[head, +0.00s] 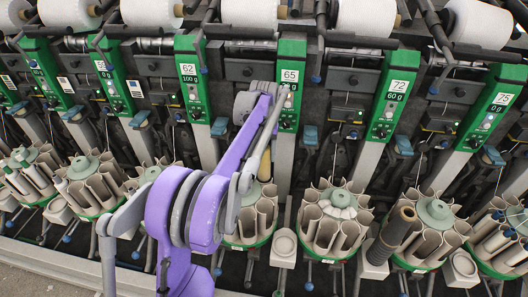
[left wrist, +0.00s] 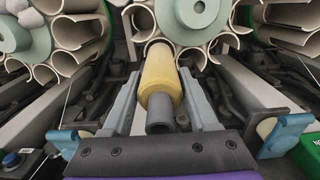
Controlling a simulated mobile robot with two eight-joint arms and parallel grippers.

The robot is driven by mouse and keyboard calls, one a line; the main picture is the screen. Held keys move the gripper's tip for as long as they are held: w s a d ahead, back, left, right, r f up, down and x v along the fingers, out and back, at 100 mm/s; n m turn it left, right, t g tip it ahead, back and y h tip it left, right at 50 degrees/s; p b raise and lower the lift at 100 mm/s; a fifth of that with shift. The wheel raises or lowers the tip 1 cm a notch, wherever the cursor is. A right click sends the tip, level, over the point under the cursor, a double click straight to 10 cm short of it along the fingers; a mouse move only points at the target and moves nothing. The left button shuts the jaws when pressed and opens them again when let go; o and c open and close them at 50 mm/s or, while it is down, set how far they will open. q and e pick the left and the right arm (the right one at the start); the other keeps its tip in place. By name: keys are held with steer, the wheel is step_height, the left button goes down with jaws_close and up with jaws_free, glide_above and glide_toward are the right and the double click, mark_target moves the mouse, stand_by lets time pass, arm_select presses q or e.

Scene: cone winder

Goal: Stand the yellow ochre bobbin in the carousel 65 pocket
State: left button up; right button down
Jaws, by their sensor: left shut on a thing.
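The yellow ochre bobbin (left wrist: 160,82) has a yellow wound body and a bare grey tube end. My left gripper (left wrist: 160,78) is shut on it, one finger on each side. In the head view a strip of the bobbin (head: 265,163) shows beside my gripper, which is mostly hidden by my purple arm. The bobbin is above the carousel (head: 247,239) below the 65 panel (head: 290,76). In the left wrist view its far end is close to a curved pocket (left wrist: 147,22); I cannot tell whether it is inside. My right gripper is out of view.
Neighbouring carousels stand on both sides, one to the right (head: 335,215). A dark brown bobbin (head: 392,235) stands tilted further right. Large white cones (head: 365,17) line the top. Green panels and sloping grey posts stand close around the left arm.

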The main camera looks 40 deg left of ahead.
mark_target(264, 171)
arm_select(q)
steer(key=shift+f+b, duration=0.45)
steer(key=shift+f, duration=0.65)
steer(key=shift+f+b, duration=1.15)
steer(key=shift+f, duration=1.05)
steer(key=shift+f+b, duration=0.7)
steer(key=shift+f, duration=0.4)
steer(key=o, duration=1.3)
steer(key=shift+c, duration=0.2)
steer(key=shift+r, duration=0.15)
step_height(264, 171, up, 11)
steer(key=shift+f+p, duration=0.2)
steer(key=shift+p, duration=0.3)
